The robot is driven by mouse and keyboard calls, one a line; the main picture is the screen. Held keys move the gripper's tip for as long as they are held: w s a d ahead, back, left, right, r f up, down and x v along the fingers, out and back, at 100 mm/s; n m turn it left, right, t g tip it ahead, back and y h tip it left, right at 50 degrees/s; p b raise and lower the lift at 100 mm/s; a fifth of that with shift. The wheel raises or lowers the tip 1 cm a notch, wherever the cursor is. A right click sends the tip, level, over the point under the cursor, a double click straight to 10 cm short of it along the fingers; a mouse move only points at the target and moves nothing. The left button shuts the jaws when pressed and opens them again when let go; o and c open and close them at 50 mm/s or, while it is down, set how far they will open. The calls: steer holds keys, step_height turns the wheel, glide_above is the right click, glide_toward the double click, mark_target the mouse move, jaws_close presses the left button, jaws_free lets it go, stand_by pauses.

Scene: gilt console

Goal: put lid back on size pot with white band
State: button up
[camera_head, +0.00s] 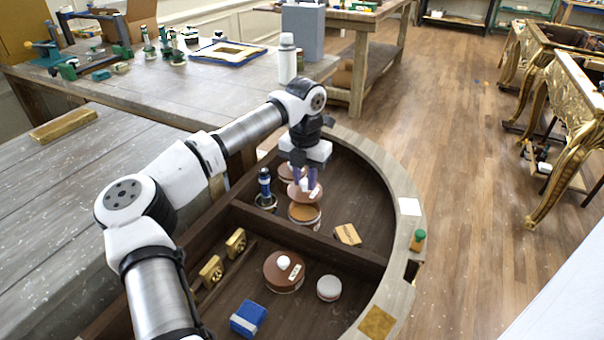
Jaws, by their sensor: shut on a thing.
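My gripper (305,180) points down and is shut on a brown lid (300,194). The lid is held over an open round pot (304,214) with an orange-brown inside and a pale band around its side. A small gap seems to show between lid and pot. Another brown pot (285,172) stands just behind, partly hidden by my gripper. A larger brown lidded pot (284,271) with a white knob and a pale label sits in the front compartment. The fingers' exact hold is too small to see clearly.
A blue-capped bottle (265,188) stands close left of the open pot. A divider (300,238) separates the compartments. An amber block (347,234) lies to the right. The front compartment holds a white-topped jar (329,288), a blue box (248,318) and gold pieces (212,270).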

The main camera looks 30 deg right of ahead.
mark_target(305, 190)
steer(key=shift+f+b, duration=1.55)
steer(key=shift+f, duration=1.3)
steer(key=shift+f, duration=0.15)
steer(key=o, duration=1.5)
steer(key=shift+r+p, duration=1.95)
steer(key=shift+r, duration=1.6)
